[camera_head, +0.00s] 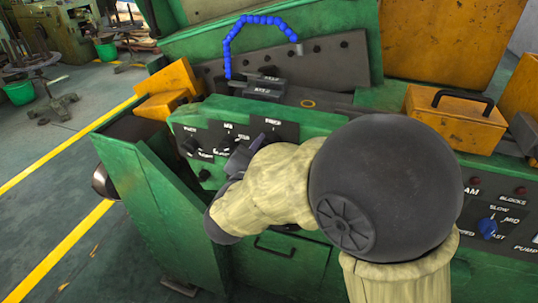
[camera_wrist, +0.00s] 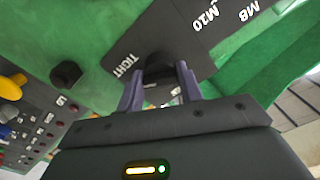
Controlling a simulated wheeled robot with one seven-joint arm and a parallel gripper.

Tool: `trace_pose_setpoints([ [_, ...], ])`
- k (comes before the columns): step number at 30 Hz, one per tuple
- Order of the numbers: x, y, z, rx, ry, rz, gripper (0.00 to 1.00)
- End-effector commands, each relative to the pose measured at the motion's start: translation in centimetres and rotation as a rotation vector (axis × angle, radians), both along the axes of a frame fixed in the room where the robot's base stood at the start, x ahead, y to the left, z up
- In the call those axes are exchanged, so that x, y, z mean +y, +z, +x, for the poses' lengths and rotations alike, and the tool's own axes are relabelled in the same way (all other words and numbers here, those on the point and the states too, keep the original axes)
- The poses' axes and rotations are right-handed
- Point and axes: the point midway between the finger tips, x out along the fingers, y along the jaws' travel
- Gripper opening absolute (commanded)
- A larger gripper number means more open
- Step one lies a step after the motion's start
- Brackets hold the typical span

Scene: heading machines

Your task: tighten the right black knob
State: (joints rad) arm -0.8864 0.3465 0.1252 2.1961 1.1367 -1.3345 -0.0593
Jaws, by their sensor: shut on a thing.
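A black control panel (camera_head: 216,134) with white lettering sits on the front of the green machine. A black knob (camera_head: 190,145) shows on its left part. My gripper (camera_head: 243,154) reaches to the right part of the panel, and my arm hides much of that area. In the wrist view, my gripper (camera_wrist: 161,84) has its two purple-grey fingers on either side of a black knob (camera_wrist: 157,62) beside the word TIGHT. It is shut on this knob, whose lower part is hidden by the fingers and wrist.
Another black knob (camera_wrist: 66,73) stands on green metal beside the held one. A panel with coloured buttons (camera_wrist: 12,110) lies further left in the wrist view. A blue switch (camera_head: 488,228) is at the head view's right. An orange box (camera_head: 450,115) stands on the machine.

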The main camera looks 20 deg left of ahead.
Motion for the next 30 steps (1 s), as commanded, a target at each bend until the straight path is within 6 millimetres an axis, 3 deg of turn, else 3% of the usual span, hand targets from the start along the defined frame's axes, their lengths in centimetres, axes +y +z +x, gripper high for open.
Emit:
trace_pose_setpoints([
  [11,0.0,-0.2,0.0,0.004,0.000,0.005,0.14],
  [12,0.0,-0.2,0.0,0.004,0.000,0.005,0.38],
  [15,0.0,-0.1,0.0,0.003,0.000,0.005,0.58],
  [25,0.0,0.0,-0.2,0.001,0.000,0.006,0.58],
  [30,0.2,-0.1,-1.5,-0.001,0.002,0.007,0.58],
])
